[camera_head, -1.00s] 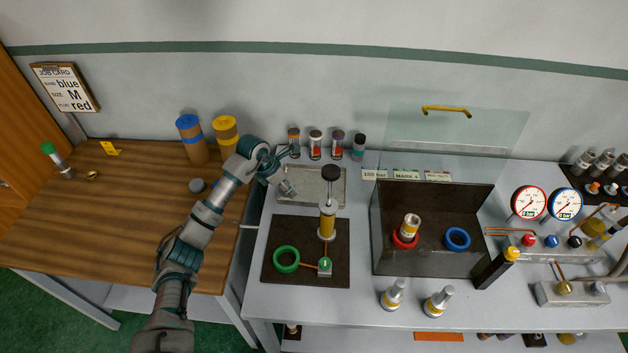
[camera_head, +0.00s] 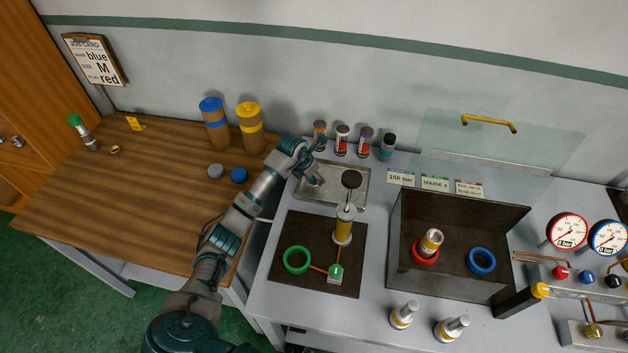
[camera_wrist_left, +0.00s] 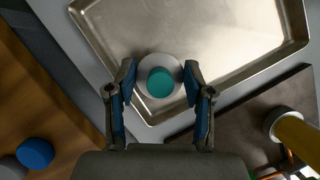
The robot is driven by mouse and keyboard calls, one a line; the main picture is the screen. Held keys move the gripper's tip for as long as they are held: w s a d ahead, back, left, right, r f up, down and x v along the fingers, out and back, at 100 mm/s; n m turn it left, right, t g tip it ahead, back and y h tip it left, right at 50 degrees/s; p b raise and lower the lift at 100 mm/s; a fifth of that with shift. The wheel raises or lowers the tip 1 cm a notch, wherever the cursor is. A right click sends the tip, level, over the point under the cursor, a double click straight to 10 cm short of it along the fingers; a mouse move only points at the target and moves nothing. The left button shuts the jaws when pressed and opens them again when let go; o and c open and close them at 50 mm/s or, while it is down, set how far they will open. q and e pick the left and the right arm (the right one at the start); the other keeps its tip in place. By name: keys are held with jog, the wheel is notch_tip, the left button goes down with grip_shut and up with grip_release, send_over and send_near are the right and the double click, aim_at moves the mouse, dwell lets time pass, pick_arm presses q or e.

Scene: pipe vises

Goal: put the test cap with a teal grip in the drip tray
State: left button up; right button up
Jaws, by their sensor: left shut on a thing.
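The test cap with a teal grip (camera_wrist_left: 160,82) sits between the fingers of my left gripper (camera_wrist_left: 160,92) in the left wrist view. Its round teal top faces the camera and a pale grey disc surrounds it. The fingers are shut on it from both sides. The drip tray (camera_head: 345,187) is a shallow metal tray on the grey bench; its rim and bare floor (camera_wrist_left: 215,35) also show in the left wrist view. My left gripper (camera_head: 314,176) is at the tray's left part. I cannot tell whether the cap touches the tray. My right gripper is not in view.
A plunger with a yellow body (camera_head: 343,225) stands on a dark mat just in front of the tray. Several small bottles (camera_head: 342,140) stand behind it. A blue disc (camera_head: 239,175) and a grey disc (camera_head: 215,171) lie on the wooden table to the left.

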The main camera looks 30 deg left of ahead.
pick_arm(q)
jog(key=shift+d+f, duration=0.3)
jog(key=shift+f, duration=0.25)
jog(key=shift+d+f, duration=0.25)
jog(key=shift+f, duration=0.25)
jog(key=shift+d+r, duration=0.1)
jog(key=shift+d, duration=0.1)
jog(key=shift+a, duration=0.1)
jog(key=o, duration=1.1)
jog(key=shift+a+f, duration=0.2)
jog(key=shift+o, duration=0.7)
jog(key=shift+a, duration=0.3)
jog(key=shift+d+r, duration=0.2)
jog(key=shift+r, duration=0.05)
jog(key=v, duration=1.1)
jog(key=shift+s+r, duration=0.25)
jog(key=shift+r, duration=0.1)
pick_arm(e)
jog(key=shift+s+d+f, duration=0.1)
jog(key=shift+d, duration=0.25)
pick_arm(q)
jog(key=shift+d, duration=0.15)
